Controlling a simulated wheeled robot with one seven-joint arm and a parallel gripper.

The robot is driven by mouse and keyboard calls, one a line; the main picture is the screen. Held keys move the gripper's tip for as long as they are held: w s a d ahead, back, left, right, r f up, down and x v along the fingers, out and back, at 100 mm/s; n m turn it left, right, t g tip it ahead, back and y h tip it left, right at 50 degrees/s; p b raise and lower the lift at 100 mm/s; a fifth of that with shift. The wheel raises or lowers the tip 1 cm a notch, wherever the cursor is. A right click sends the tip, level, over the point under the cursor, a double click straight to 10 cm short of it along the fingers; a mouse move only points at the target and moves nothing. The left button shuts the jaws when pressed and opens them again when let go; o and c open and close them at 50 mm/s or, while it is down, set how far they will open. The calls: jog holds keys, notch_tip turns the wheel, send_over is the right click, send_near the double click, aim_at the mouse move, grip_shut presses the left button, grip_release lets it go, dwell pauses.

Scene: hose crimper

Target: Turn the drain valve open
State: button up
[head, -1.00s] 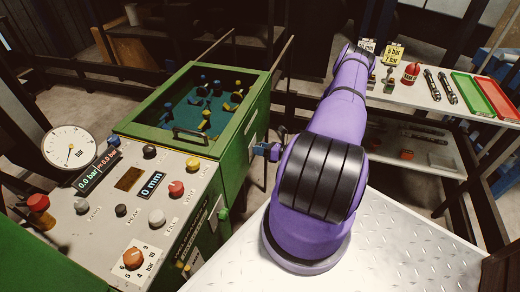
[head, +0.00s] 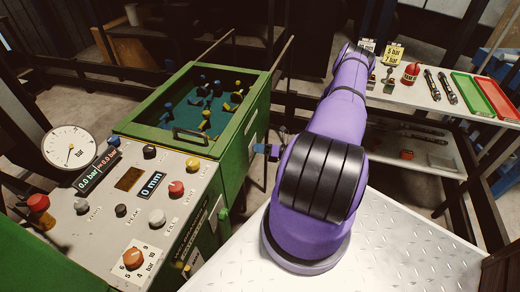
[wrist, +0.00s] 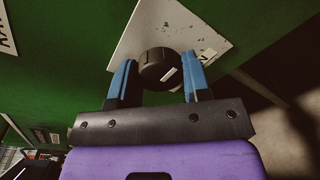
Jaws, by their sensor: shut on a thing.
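The drain valve shows in the wrist view as a black round knob (wrist: 158,66) with a pale mark on its lower right. It sits on a scuffed white plate (wrist: 195,30) on the green machine side. My gripper (wrist: 157,74) has its two blue fingers on either side of the knob, shut on it. In the head view, a blue part of my gripper (head: 264,150) shows beside the machine's right side; my purple arm hides much of that area, and the knob cannot be made out there.
The green machine (head: 236,150) has a grey control panel (head: 103,228) with knobs, displays and a round gauge (head: 70,147) at left. A glass-topped compartment (head: 205,105) is behind it. A shelf (head: 415,95) with red and green trays stands at upper right.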

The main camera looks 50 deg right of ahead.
jog(key=o, duration=0.9)
jog(key=shift+o, duration=0.2)
jog(key=v, duration=1)
jog(key=shift+s, duration=0.4)
jog(key=shift+d, duration=0.15)
